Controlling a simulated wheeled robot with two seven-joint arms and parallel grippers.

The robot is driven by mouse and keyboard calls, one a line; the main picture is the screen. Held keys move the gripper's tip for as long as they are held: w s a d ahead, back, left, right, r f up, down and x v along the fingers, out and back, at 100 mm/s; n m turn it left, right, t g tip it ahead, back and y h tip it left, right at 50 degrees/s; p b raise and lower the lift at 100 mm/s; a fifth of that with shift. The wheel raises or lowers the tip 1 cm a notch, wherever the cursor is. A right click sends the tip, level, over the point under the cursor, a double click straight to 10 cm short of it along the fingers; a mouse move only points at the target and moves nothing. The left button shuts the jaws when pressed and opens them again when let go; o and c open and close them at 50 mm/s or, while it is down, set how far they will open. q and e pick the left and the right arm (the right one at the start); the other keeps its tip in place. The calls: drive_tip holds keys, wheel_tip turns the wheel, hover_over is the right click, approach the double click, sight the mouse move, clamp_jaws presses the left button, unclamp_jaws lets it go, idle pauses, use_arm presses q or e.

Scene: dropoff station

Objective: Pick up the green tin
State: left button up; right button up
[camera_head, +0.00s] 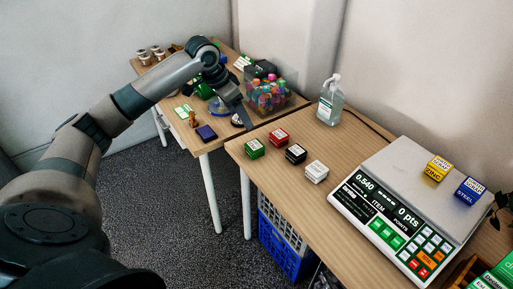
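A small green box-shaped tin (254,149) with a white label on top sits near the left corner of the near wooden table (262,178). My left gripper (240,115) comes in from the left and hangs behind and above the green tin in the picture, apart from it. Its fingers look dark and overlap in this view, so I cannot tell whether they are open. I see nothing clearly held in it. My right gripper is out of view.
Red (279,136), black (296,153) and white (316,171) tins sit beside the green one. A scale (395,170) bears a yellow tin (437,168) and a blue tin (470,190). A sanitizer bottle (331,102) stands behind. A clear bin (270,95) is on the far table.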

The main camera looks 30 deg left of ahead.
use_arm(q)
drive_tip(key=p, duration=0.2)
hover_over(254, 145)
drive_tip(key=s, duration=0.1)
drive_tip(key=f, duration=1)
drive_tip(key=shift+a+f, duration=0.25)
drive_tip(key=shift+f, duration=0.15)
drive_tip(key=shift+w+f, duration=0.15)
drive_tip(key=shift+f, duration=0.2)
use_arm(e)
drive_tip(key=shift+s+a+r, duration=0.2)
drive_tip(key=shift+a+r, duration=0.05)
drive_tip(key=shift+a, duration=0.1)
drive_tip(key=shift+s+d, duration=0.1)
use_arm(q)
drive_tip(key=shift+d+f, duration=0.1)
drive_tip(key=shift+f, duration=0.5)
drive_tip(key=x, duration=0.3)
drive_tip(key=shift+f+p, duration=0.1)
drive_tip(key=shift+p, duration=0.3)
drive_tip(key=shift+f, duration=0.45)
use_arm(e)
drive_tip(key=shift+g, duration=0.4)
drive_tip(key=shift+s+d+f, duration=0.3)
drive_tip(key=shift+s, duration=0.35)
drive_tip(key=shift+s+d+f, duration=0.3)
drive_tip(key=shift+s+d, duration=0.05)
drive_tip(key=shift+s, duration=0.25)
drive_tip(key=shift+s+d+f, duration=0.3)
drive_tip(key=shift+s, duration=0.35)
